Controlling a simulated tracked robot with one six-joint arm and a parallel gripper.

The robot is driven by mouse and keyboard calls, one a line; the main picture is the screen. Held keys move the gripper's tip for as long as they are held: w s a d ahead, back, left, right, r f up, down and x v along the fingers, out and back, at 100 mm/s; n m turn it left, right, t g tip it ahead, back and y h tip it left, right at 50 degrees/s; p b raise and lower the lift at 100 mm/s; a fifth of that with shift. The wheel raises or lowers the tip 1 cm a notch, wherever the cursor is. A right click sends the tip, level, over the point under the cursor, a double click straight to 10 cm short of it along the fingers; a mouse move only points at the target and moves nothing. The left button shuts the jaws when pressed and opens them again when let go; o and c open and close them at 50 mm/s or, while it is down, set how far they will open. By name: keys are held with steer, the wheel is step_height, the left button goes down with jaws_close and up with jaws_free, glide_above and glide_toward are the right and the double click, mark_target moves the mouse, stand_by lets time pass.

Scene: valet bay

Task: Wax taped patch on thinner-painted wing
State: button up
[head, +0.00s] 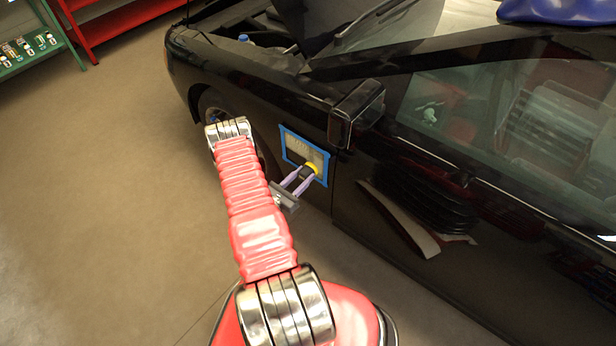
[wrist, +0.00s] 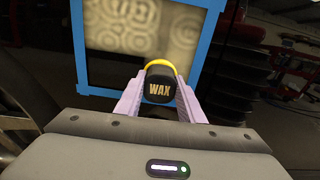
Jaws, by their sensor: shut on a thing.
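My gripper (wrist: 158,100) is shut on a black wax applicator (wrist: 159,85) with a yellow pad edge and the word WAX on its end. In the head view the applicator's yellow pad (head: 311,168) is at the lower right part of the taped patch. The patch (wrist: 140,38) is framed in blue tape (wrist: 76,40) on the black car's wing (head: 262,107). It shows pale swirl marks in the wrist view. The pad seems to be at or very near the patch; its contact face is hidden. In the head view my gripper (head: 303,180) reaches in from the lower left.
The car's wing mirror (head: 355,112) juts out just right of the patch. The front wheel (head: 214,108) is left of it, partly behind my arm. The bonnet is raised. Red shelving (head: 110,22) and a green shelf (head: 38,50) stand at the back left. The floor at left is clear.

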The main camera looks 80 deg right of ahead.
steer(key=shift+w, duration=0.15)
steer(key=shift+w+d, duration=0.45)
steer(key=shift+w, duration=0.4)
steer(key=shift+w+d, duration=0.45)
steer(key=shift+w, duration=0.35)
steer(key=shift+w+d, duration=0.25)
steer(key=shift+w, duration=0.35)
steer(key=shift+w+d, duration=0.2)
steer(key=shift+w, duration=0.45)
steer(key=shift+w+d, duration=0.25)
steer(key=shift+w, duration=0.35)
steer(key=shift+w, duration=0.1)
steer(key=shift+w+d, duration=0.45)
steer(key=shift+w, duration=0.4)
steer(key=shift+w+d, duration=0.45)
steer(key=shift+w, duration=0.4)
steer(key=shift+s+a, duration=0.3)
steer(key=shift+s, duration=0.3)
steer(key=shift+s+a, duration=0.3)
steer(key=shift+s, duration=0.3)
steer(key=shift+s+a, duration=0.3)
steer(key=shift+s, duration=0.3)
